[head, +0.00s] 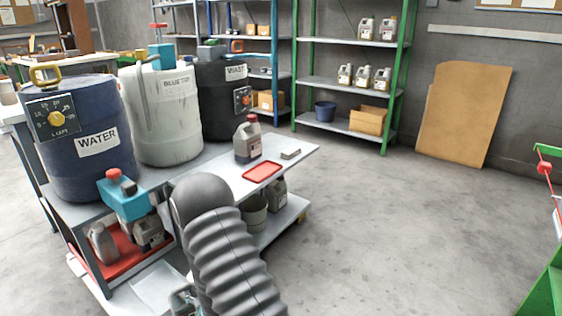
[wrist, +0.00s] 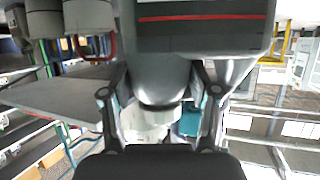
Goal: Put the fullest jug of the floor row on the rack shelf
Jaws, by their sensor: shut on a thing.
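In the wrist view my gripper (wrist: 160,110) has its two fingers closed around a smooth pale grey thing (wrist: 160,80). Only part of this thing shows, so I cannot tell for sure whether it is a jug, nor its fill level. In the head view my grey ribbed arm hides most of what it holds. The rack (head: 350,83) with green posts stands at the back; jugs (head: 366,28) stand on its top shelf and more jugs (head: 363,76) on the middle shelf. I cannot make out a row of jugs on the floor.
A bench holds a blue WATER drum (head: 75,165), a white drum (head: 165,115), a black drum (head: 222,105), a red-capped jug (head: 248,145) and a red tray (head: 262,171). A jug (head: 277,192) stands beneath. A brown board (head: 463,110) leans on the wall.

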